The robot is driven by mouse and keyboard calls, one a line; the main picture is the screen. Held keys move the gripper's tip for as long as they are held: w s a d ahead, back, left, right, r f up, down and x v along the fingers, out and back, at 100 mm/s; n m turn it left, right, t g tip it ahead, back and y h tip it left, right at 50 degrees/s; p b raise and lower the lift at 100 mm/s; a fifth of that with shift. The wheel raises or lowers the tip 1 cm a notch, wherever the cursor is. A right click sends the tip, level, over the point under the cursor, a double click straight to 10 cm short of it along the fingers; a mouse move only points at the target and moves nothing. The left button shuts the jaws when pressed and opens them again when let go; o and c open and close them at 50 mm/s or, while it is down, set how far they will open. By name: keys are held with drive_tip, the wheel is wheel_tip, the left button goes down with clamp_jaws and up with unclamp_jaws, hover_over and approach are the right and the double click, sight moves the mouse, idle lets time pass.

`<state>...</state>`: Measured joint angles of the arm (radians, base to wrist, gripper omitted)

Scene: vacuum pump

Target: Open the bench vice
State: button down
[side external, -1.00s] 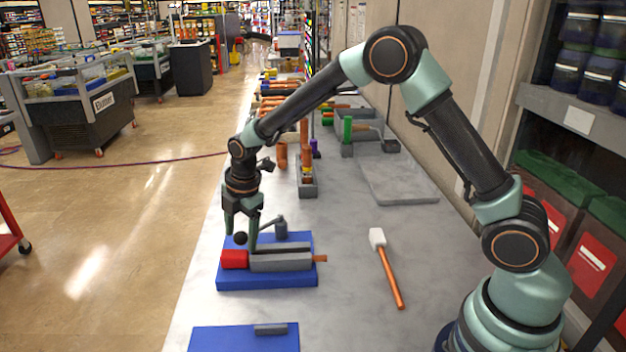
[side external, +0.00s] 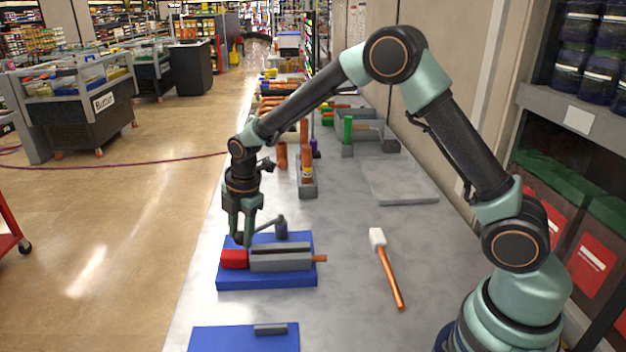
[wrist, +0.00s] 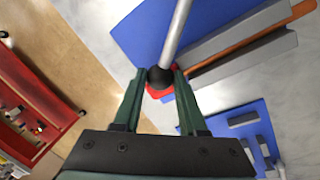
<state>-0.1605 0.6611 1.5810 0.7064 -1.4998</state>
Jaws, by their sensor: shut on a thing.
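The bench vice is a blue base (side external: 268,281) on the grey bench, with grey jaws (side external: 282,258) and a red block (side external: 234,259) at their left end. An orange rod sticks out at the right. A grey lever (side external: 281,226) rises behind the jaws and runs left to a black ball knob (wrist: 160,77). My gripper (side external: 244,238) points down over the left side of the vice, its fingers shut on the knob. In the wrist view the green fingers (wrist: 156,92) stand on either side of the knob, and the red block is partly hidden beneath it.
A white-headed mallet with an orange handle (side external: 388,275) lies to the right of the vice. A second blue plate with a grey bar (side external: 243,338) lies at the front. Tools and blocks line the back of the bench; bare bench lies around the vice.

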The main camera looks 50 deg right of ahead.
idle(0.8)
drive_tip(key=shift+w+d+m, duration=0.3)
drive_tip(key=shift+w+m, duration=0.8)
drive_tip(key=shift+w+d+m, duration=0.25)
drive_tip(key=shift+w+m, duration=0.8)
drive_tip(key=shift+m, duration=0.05)
drive_tip(key=shift+c, duration=2.3)
unclamp_jaws()
wheel_tip(320, 180, up, 12)
drive_tip(key=s, duration=0.2)
drive_tip(key=shift+s+d, duration=0.1)
drive_tip(key=shift+d, duration=0.05)
